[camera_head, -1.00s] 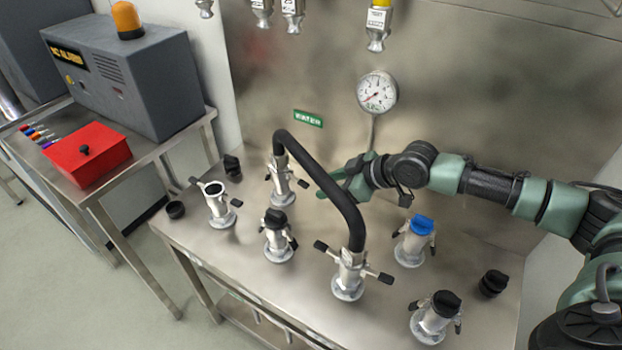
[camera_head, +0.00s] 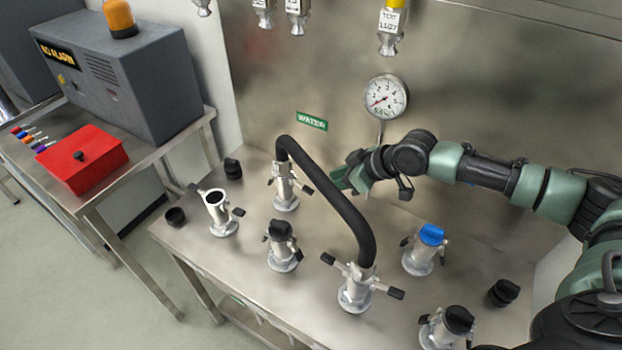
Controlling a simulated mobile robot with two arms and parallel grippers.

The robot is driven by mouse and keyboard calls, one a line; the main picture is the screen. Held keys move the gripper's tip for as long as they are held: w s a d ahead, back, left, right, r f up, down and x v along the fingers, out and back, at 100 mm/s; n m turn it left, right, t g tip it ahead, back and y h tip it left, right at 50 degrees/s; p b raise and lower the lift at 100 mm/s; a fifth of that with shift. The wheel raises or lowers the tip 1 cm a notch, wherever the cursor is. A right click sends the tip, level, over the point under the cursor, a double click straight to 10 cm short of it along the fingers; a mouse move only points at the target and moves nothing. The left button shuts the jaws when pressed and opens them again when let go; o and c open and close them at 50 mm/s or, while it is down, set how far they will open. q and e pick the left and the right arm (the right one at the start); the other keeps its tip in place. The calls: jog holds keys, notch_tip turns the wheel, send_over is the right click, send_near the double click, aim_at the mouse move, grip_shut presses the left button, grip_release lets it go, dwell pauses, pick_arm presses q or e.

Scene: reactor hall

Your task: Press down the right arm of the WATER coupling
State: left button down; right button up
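The WATER coupling (camera_head: 285,188) is a silver fitting at the back of the steel bench, below the green WATER sign (camera_head: 312,121). A black hose (camera_head: 338,200) arches from its top to a front coupling (camera_head: 356,287). Its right arm (camera_head: 306,189) is a short black-tipped lever sticking out sideways to the right; its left arm (camera_head: 271,182) also sticks out. My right gripper (camera_head: 343,180), with green fingers, is right of the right arm, apart from it and partly behind the hose. Its finger opening is hard to see. My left gripper is not in view.
Several other couplings stand on the bench, including an open one (camera_head: 219,212), a black-capped one (camera_head: 281,247) and a blue-capped one (camera_head: 425,250). A gauge (camera_head: 385,97) is on the back panel. A side table holds a red box (camera_head: 82,160) and an alarm unit (camera_head: 125,80).

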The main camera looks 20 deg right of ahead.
aim_at(308, 189)
jog(key=p+x, duration=0.1)
jog(key=x, duration=0.6)
jog(key=shift+w+a+f, duration=0.1)
jog(key=shift+w, duration=0.05)
jog(key=shift+w+f, duration=0.15)
jog(key=shift+f, duration=0.1)
pick_arm(q)
jog(key=shift+s+a+r, duration=0.2)
jog(key=shift+s+r, duration=0.2)
jog(key=shift+r, duration=0.35)
pick_arm(e)
jog(key=shift+r, duration=0.1)
